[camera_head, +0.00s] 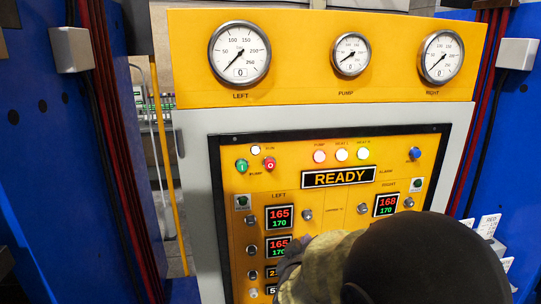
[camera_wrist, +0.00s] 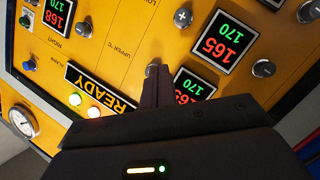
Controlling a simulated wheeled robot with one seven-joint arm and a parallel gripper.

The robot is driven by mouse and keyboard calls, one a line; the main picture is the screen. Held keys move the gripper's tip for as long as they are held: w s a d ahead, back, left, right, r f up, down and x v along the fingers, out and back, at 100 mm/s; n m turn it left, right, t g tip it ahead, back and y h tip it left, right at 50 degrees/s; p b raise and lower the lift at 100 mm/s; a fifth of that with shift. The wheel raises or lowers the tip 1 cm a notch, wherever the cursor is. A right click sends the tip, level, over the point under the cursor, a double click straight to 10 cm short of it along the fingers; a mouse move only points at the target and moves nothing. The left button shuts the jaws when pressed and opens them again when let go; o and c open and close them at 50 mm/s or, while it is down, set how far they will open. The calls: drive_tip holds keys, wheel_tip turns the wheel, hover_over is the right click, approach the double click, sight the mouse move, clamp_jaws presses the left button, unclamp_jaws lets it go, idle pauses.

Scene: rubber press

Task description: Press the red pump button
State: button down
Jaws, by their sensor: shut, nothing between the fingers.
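The red pump button (camera_head: 270,163) is at the upper left of the yellow control panel in the head view, beside the green pump button (camera_head: 242,165). It is not visible in the wrist view, where my gripper body covers part of the panel. My gripper (camera_wrist: 156,72) is shut and empty in the wrist view. Its fingertips show in front of the panel, close to a round knob beside the READY sign (camera_wrist: 100,90). I cannot tell whether they touch the panel. In the head view my arm covers the panel's lower middle, and the fingertips are hidden.
The yellow control panel (camera_head: 300,200) carries knobs and red-green displays, such as the left one (camera_head: 280,217). Three dial gauges, including the left gauge (camera_head: 239,53), sit above. Blue columns stand on both sides, the left column (camera_head: 45,160) with dark red cables. Nothing blocks the red button's front.

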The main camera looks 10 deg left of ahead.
drive_tip(key=s+a+r+n+t+h+p, duration=0.1)
drive_tip(key=s+a+r+t+h+p, duration=0.1)
drive_tip(key=r, duration=0.6)
drive_tip(key=s+a+r+n+t+h+p, duration=0.1)
drive_tip(key=s+a+r+t+h+p, duration=0.2)
drive_tip(key=r, duration=0.5)
drive_tip(key=s+a+h, duration=0.1)
drive_tip(key=s+h, duration=0.1)
drive_tip(key=shift+s+r+t+h, duration=0.4)
drive_tip(key=shift+w+a, duration=0.15)
approach(270, 164)
drive_tip(key=shift+w+d+r, duration=0.8)
drive_tip(key=shift+w+d, duration=0.15)
drive_tip(key=shift+w, duration=0.05)
drive_tip(key=shift+w+d+r, duration=0.8)
drive_tip(key=shift+w+d, duration=0.15)
drive_tip(key=shift+w, duration=0.1)
drive_tip(key=shift+w+r+p, duration=0.1)
drive_tip(key=shift+p, duration=0.3)
drive_tip(key=shift+w+a, duration=0.1)
drive_tip(key=shift+w, duration=0.2)
